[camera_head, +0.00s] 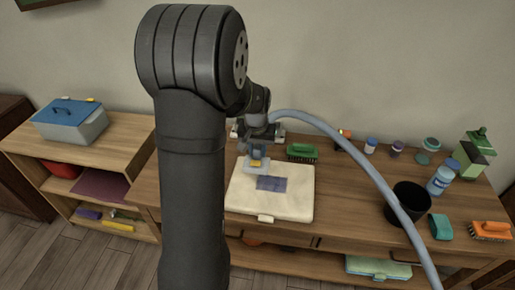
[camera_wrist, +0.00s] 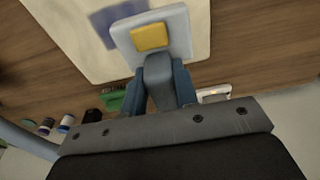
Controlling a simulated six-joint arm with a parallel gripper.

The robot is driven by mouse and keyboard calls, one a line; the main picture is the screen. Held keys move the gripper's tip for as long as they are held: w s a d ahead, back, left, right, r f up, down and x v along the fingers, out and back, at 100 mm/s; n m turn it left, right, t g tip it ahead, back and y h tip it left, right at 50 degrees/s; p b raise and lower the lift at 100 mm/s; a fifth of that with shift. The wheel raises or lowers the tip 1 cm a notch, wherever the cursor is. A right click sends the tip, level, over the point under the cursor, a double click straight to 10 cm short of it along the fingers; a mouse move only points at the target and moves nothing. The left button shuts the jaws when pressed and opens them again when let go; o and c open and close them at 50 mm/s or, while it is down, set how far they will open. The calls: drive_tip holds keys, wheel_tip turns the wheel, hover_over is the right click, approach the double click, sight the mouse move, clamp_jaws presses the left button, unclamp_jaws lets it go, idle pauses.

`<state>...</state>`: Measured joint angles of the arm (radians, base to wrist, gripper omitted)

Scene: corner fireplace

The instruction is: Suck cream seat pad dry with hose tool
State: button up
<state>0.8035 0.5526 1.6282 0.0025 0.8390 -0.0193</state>
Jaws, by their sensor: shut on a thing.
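The cream seat pad (camera_head: 294,203) lies flat on the wooden table, with a blue-grey damp-looking patch (camera_head: 272,184) near its middle. My gripper (camera_head: 257,150) is shut on the hose tool (camera_head: 257,168), which has a pale flat head and a yellow block. The tool head is over the pad's far left part, just beyond the patch; I cannot tell if it touches. In the wrist view the head (camera_wrist: 176,23) covers part of the pad (camera_wrist: 75,45), with the dark patch (camera_wrist: 103,22) beside it. A grey-blue hose (camera_head: 362,160) arches from my gripper to the lower right.
A green brush (camera_head: 302,151) lies behind the pad. A black cup (camera_head: 407,203), white-blue bottle (camera_head: 441,180), green bottle (camera_head: 474,153), teal block (camera_head: 440,227) and orange brush (camera_head: 490,230) stand right. A lidded box (camera_head: 70,125) sits on the left shelf.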

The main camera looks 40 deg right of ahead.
drive_tip(key=shift+f, duration=3.8)
drive_tip(key=shift+c, duration=0.3)
drive_tip(key=shift+s+d+f, duration=0.15)
drive_tip(key=shift+s+d, duration=0.1)
drive_tip(key=shift+c, duration=0.5)
drive_tip(key=shift+s+d, duration=3.6)
drive_tip(key=shift+s, duration=0.05)
drive_tip(key=shift+w+a, duration=2.35)
